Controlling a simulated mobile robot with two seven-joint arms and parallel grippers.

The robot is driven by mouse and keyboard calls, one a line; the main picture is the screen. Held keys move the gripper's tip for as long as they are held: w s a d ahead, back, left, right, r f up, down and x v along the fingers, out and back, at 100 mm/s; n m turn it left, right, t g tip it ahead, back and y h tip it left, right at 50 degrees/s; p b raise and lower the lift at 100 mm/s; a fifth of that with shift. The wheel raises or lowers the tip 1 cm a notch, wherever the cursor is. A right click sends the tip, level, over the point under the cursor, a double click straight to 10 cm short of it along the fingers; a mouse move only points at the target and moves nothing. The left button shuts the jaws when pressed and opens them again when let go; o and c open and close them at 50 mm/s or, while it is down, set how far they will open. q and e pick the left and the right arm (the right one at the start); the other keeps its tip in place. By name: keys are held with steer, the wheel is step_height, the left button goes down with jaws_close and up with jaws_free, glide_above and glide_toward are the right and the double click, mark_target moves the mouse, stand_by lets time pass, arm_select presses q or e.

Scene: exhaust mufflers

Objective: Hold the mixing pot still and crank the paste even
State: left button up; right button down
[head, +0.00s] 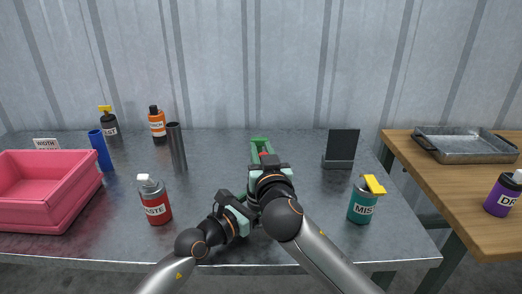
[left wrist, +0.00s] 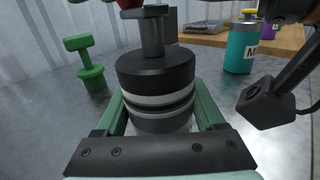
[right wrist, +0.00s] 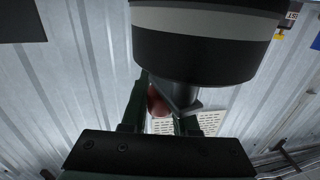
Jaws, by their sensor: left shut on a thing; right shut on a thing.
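The mixing pot (left wrist: 155,85), a dark cylinder with pale bands, stands upright in the left wrist view. My left gripper (head: 241,208) is shut around its sides, one green finger on each side. A grey crank (left wrist: 153,38) rises from the pot's top. In the right wrist view the pot (right wrist: 205,40) shows at the top, with the crank arm (right wrist: 178,98) and its red knob (right wrist: 157,102). My right gripper (head: 265,168) is shut on the knob above the pot. In the head view my arms hide most of the pot. The paste inside cannot be seen.
A red paste bottle (head: 155,203) stands left of my left arm, and a teal bottle (head: 361,203) with yellow top stands right. A green stand (left wrist: 87,62) is behind the pot. A pink bin (head: 45,205), dark tube (head: 177,150) and dark panel (head: 341,147) stand farther out.

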steer(key=c, duration=0.7)
jaws_free()
steer(key=shift+o, duration=0.2)
steer(key=s+d, duration=0.2)
steer(key=s, duration=1)
